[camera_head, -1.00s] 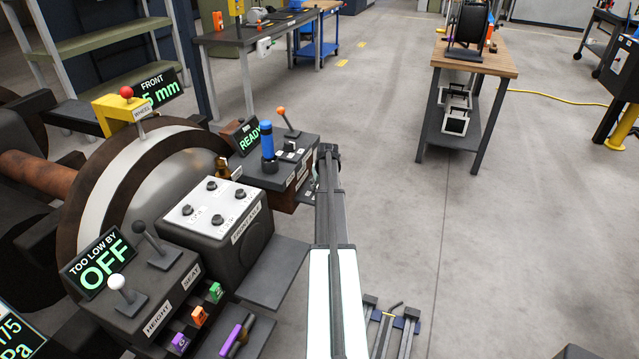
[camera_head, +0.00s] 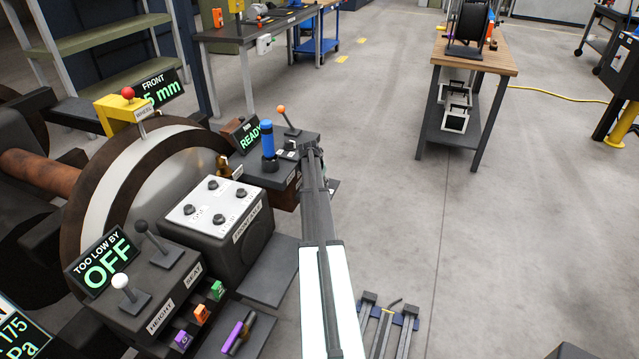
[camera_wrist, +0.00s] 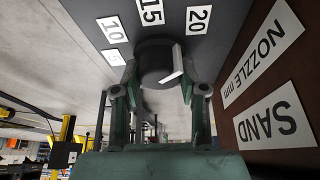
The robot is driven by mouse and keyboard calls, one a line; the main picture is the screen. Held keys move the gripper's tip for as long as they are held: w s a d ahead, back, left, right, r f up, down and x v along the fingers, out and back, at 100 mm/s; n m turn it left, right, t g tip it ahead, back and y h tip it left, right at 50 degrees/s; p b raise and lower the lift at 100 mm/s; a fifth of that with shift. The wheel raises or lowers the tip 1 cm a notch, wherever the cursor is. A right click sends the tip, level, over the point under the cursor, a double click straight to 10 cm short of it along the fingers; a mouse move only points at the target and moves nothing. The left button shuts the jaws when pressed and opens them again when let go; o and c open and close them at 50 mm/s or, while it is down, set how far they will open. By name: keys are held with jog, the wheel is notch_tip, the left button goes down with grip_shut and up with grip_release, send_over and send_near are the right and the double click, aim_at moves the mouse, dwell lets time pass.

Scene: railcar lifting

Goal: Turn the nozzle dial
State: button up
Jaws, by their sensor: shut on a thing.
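The nozzle dial (camera_wrist: 157,62) is a dark round knob with a white pointer bar, on a dark panel in the wrist view. Number labels 5, 10, 15 (camera_wrist: 150,11) and 20 (camera_wrist: 198,19) curve around it. The pointer's upper end lies on the side toward the 20 label. My gripper (camera_wrist: 158,82) is shut on the dial, one green finger on each side of it. In the head view, my arm reaches toward the control boxes and my gripper is dark and small at its far end; the dial is hidden there.
Labels NOZZLE mm (camera_wrist: 262,52) and SAND (camera_wrist: 275,118) are on a brown surface beside the dial. In the head view, a blue-handled lever (camera_head: 267,140) and an orange-tipped lever (camera_head: 287,119) stand close to my gripper.

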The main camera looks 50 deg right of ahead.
jog(key=shift+m, duration=0.3)
jog(key=o, duration=1.1)
jog(key=shift+f, duration=0.1)
jog(key=shift+o, duration=0.2)
jog(key=v, duration=1.2)
jog(key=shift+w, duration=0.1)
